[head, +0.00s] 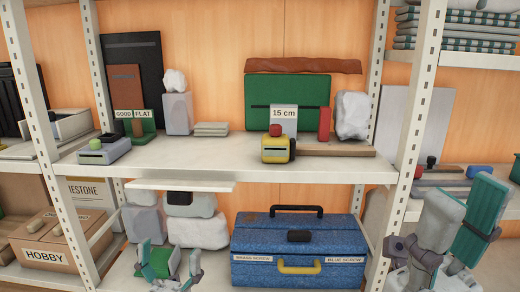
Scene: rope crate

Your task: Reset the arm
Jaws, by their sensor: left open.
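My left gripper (168,262) is at the bottom of the head view, low in front of the lower shelf and left of a blue toolbox. It is open, and a green piece shows between its fingers; I cannot tell whether that touches them. My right gripper (462,222) is at the lower right, in front of the right-hand shelf post. Its two large teal fingers stand apart and point up, with nothing seen between them. Most of both arms is out of the frame.
The blue toolbox (300,240) with a yellow handle stands on the lower shelf. The middle shelf (200,158) holds a yellow tape measure (276,149), a grey device (104,149) and a green box (287,92). Metal posts (412,100) stand near my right gripper. A cardboard box (45,245) is at left.

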